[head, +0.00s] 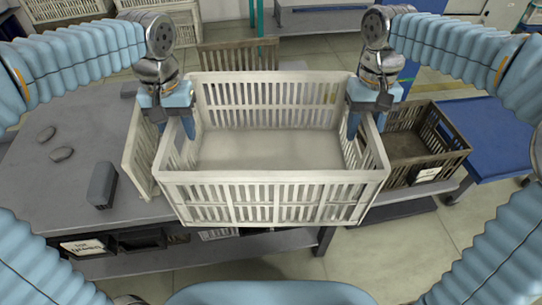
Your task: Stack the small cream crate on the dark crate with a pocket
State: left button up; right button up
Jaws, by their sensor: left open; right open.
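A cream slatted crate (270,178) stands open and empty in the middle of the head view, its front hiding part of the table edge. I cannot tell what supports it. My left gripper (175,125) is open at the crate's left wall, with a blue finger inside the rim. My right gripper (366,120) is open at the right wall, also with a finger inside the rim. Contact with the walls is unclear. A dark brown crate (448,157) with a white label on its front sits to the right, partly hidden by the cream crate and my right gripper.
A pale slatted panel (140,150) stands just left of the cream crate. A brown crate (237,55) is behind. A blue-topped table (490,130) stands right.

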pick_arm(q)
jog(key=shift+f, duration=0.25)
pick_arm(e)
jog(key=shift+f, duration=0.2)
pick_arm(q)
grip_shut()
pick_arm(e)
grip_shut()
pick_arm(q)
jog(key=shift+r, duration=0.1)
dwell(0.8)
